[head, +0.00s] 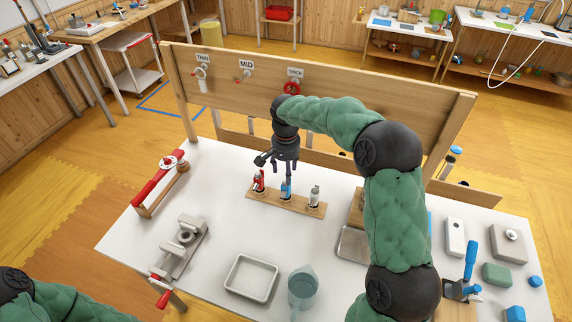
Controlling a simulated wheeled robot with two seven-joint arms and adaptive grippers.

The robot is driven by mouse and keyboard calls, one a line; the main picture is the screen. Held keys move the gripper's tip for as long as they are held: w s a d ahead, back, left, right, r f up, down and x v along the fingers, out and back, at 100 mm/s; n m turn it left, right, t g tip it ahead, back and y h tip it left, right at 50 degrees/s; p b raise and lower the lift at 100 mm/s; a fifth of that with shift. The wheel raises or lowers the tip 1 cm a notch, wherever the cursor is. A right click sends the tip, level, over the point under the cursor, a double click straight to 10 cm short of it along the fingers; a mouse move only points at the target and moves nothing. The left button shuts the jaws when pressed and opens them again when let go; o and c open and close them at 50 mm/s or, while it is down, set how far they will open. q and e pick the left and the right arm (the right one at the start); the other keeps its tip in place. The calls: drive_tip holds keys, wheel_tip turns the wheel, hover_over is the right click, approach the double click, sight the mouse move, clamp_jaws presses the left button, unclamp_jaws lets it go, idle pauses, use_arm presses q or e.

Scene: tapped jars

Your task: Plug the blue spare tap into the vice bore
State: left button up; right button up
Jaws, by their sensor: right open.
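The blue spare tap (286,190) stands in the middle of a wooden rack (262,199), between a red tap (259,182) and a grey-white tap (315,196). My right gripper (277,172) is open and points down just above the rack, close over the blue tap. One finger hangs in line with the blue tap's top; I cannot tell whether they touch. The grey vice (183,257) is on the table's left front, with a round ring (187,237) on it and a red handle (161,292). My left gripper is out of view.
An empty tray (232,293) and a teal jug (302,286) stand at the front. A red-handled tool (165,178) lies on a wooden stand at left. A board with taps (225,72) labelled THIN, MID and THICK rises behind. White table (225,225) is clear between vice and rack.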

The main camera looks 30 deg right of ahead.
sight(286, 189)
wheel_tip(286, 189, down, 11)
drive_tip(key=b, duration=0.3)
drive_tip(key=shift+s+r, duration=0.1)
drive_tip(key=shift+r, duration=0.1)
clamp_jaws()
unclamp_jaws()
drive_tip(key=shift+r, duration=0.1)
drive_tip(key=shift+r, duration=0.15)
drive_tip(key=shift+d+r, duration=0.15)
drive_tip(key=shift+r, duration=0.4)
wheel_tip(286, 189, up, 9)
drive_tip(key=p, duration=0.3)
drive_tip(key=shift+r, duration=0.15)
